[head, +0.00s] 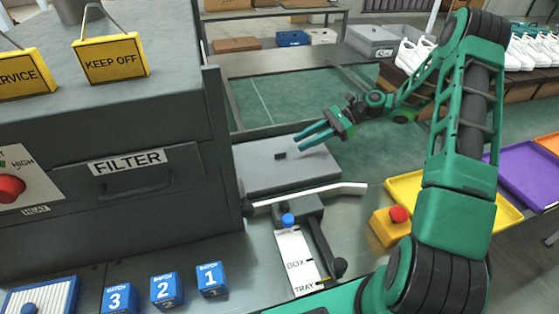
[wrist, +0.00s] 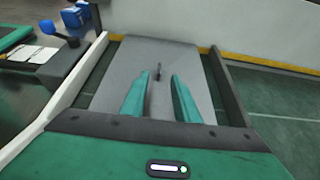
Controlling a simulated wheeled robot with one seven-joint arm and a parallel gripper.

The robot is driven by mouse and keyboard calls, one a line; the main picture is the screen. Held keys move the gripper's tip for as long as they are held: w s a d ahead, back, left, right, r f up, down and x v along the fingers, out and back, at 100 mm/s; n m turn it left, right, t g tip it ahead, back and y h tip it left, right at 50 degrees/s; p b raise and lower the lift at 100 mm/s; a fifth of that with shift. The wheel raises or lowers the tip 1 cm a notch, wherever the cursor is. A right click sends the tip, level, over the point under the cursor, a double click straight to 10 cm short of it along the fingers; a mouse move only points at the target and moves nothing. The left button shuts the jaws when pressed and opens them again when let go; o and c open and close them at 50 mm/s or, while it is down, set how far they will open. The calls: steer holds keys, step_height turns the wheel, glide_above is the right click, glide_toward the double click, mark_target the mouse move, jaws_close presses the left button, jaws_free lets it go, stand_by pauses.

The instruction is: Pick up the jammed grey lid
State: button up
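The grey lid (head: 255,173) is a flat slab beside the dark filter machine, and its surface also shows in the wrist view (wrist: 128,62). A small black grip (head: 280,156) stands up from its top; in the wrist view the grip (wrist: 158,73) appears between my fingertips. My gripper (head: 300,140) is over the lid with its two green fingers apart and nothing held. The fingers seem to be short of the grip or above it; contact cannot be told. The lid's edges against the machine are partly hidden.
The filter machine (head: 125,195) stands close at the left of the lid. A white bar (head: 320,188) and a lever with a blue knob (head: 288,220) are in front. A red button on a yellow box (head: 390,228) and a yellow tray (head: 405,188) are at the right.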

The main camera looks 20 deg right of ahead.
mark_target(280, 160)
steer(key=shift+f+x, duration=0.15)
steer(key=shift+x, duration=1.7)
steer(key=shift+f+x, duration=0.1)
steer(key=shift+x, duration=1.75)
steer(key=shift+d, duration=0.15)
jaws_close()
